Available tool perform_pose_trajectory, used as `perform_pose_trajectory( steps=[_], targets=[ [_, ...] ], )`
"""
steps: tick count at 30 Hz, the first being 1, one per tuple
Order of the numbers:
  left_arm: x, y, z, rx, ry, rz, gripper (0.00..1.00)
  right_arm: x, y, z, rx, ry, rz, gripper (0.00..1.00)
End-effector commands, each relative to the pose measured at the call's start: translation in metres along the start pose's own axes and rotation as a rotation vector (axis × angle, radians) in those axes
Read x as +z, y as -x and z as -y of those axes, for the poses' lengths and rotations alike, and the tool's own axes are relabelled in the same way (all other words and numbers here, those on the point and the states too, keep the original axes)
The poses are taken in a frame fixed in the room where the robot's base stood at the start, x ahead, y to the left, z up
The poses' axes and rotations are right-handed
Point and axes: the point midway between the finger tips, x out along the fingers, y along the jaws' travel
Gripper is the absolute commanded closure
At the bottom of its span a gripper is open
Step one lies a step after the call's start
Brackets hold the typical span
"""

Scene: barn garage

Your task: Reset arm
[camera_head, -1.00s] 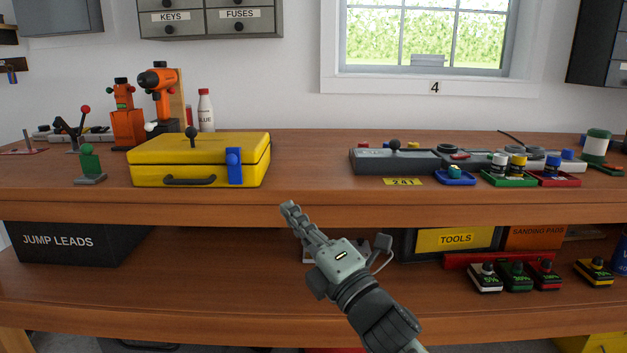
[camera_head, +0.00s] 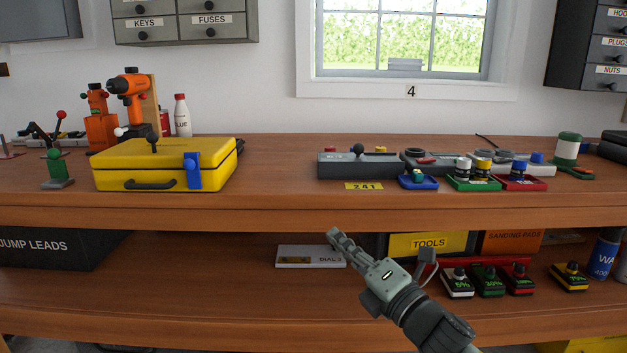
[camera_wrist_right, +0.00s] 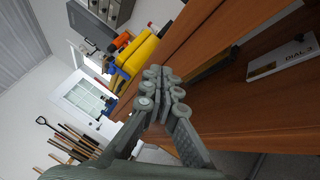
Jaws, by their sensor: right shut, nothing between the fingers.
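My right gripper (camera_head: 333,236) is shut and empty in the head view. It is in front of the workbench, just below the front edge of its top (camera_head: 290,212), and its arm comes from the lower right. The gripper also fills the middle of the right wrist view (camera_wrist_right: 168,88), with its fingers together. My left gripper is not in view.
A yellow case (camera_head: 120,168) with a blue latch stands left on the bench top. A grey device (camera_head: 340,168) and small trays stand right of centre. The lower shelf (camera_head: 200,295) holds a white DIAL box (camera_head: 296,256) behind the gripper and several small meters. The shelf's left front is clear.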

Motion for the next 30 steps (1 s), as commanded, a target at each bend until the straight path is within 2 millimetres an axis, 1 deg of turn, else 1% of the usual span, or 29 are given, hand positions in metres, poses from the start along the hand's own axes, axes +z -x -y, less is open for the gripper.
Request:
perform_pose_trajectory(
  steps=[1,2,5,6,8,11,12,14,15,17,18,20,21,23,24,26,27,29,30],
  targets=[
    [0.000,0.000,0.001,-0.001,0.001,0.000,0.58,0.010,0.008,0.013,-0.029,0.026,0.002,1.00],
    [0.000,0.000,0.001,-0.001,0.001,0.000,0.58,0.010,0.010,0.023,-0.054,-0.017,0.017,1.00],
    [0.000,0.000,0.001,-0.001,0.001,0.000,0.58,0.019,0.021,0.054,-0.130,-0.107,0.064,1.00],
    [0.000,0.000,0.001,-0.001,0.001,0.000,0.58,0.022,0.027,0.068,-0.162,-0.143,0.084,1.00],
    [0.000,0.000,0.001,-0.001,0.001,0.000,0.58,0.028,0.036,0.087,-0.209,-0.198,0.115,1.00],
    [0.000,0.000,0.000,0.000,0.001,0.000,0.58,0.035,0.056,0.124,-0.295,-0.294,0.176,1.00],
    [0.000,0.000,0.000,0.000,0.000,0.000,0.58,0.038,0.066,0.141,-0.335,-0.337,0.205,1.00],
    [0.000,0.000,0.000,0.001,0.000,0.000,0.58,0.043,0.084,0.167,-0.396,-0.406,0.255,1.00],
    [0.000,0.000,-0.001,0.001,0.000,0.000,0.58,0.045,0.099,0.187,-0.443,-0.457,0.294,1.00],
    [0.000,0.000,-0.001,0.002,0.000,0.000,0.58,0.049,0.126,0.218,-0.516,-0.536,0.361,1.00],
    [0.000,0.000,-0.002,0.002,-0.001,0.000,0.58,0.050,0.146,0.239,-0.566,-0.591,0.410,1.00],
    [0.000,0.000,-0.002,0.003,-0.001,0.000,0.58,0.051,0.178,0.268,-0.641,-0.671,0.490,1.00],
    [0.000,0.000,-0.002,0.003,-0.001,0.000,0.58,0.051,0.201,0.287,-0.688,-0.720,0.544,1.00],
    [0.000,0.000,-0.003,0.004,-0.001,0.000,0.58,0.051,0.236,0.312,-0.755,-0.792,0.628,1.00],
    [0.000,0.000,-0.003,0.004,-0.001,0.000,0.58,0.050,0.261,0.328,-0.799,-0.835,0.687,1.00],
    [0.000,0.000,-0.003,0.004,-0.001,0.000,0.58,0.047,0.298,0.348,-0.861,-0.897,0.779,1.00],
    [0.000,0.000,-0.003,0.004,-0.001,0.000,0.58,0.045,0.324,0.360,-0.901,-0.934,0.841,1.00],
    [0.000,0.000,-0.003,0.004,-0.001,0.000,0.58,0.041,0.362,0.376,-0.955,-0.986,0.934,1.00],
    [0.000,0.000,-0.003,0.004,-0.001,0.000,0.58,0.038,0.386,0.384,-0.986,-1.014,0.993,1.00]
  ],
)
